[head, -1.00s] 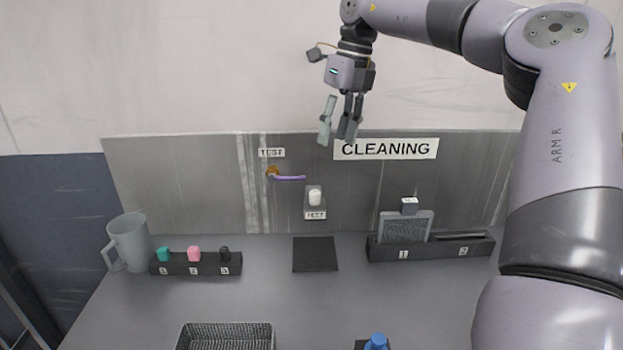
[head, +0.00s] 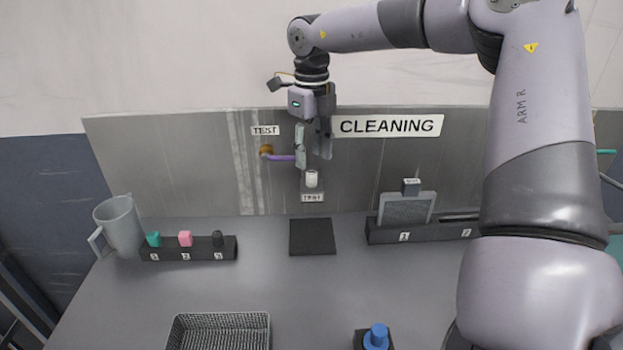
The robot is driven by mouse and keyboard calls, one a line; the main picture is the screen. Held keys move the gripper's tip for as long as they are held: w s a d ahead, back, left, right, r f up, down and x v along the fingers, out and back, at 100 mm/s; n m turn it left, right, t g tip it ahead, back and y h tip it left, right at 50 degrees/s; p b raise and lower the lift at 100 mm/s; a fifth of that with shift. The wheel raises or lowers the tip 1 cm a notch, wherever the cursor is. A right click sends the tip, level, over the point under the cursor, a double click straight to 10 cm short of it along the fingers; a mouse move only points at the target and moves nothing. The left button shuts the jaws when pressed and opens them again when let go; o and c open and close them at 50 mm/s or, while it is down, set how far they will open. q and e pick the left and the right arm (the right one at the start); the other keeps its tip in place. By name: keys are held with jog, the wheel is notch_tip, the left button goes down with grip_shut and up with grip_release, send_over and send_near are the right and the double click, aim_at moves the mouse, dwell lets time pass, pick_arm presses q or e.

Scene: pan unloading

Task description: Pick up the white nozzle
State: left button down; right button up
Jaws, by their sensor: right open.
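My left gripper is not in view.
A black rack (head: 189,249) holds green, pink and black nozzles. A grey jug (head: 119,227) stands left of it. A purple spout (head: 281,158) sticks out near the right gripper. A wire basket (head: 218,318), a blue-topped item (head: 376,337) and a black mat (head: 312,237) are on the table.

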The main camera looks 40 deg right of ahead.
aim_at(312, 172)
jog(key=shift+s+a+f+p, duration=0.15)
jog(key=shift+f+p, duration=0.15)
jog(key=shift+f, duration=0.25)
notch_tip(312, 172, down, 4)
jog(key=shift+r+p, duration=0.2)
jog(key=shift+p, duration=0.35)
jog(key=shift+f, duration=0.4)
jog(key=shift+c, duration=0.3)
grip_shut()
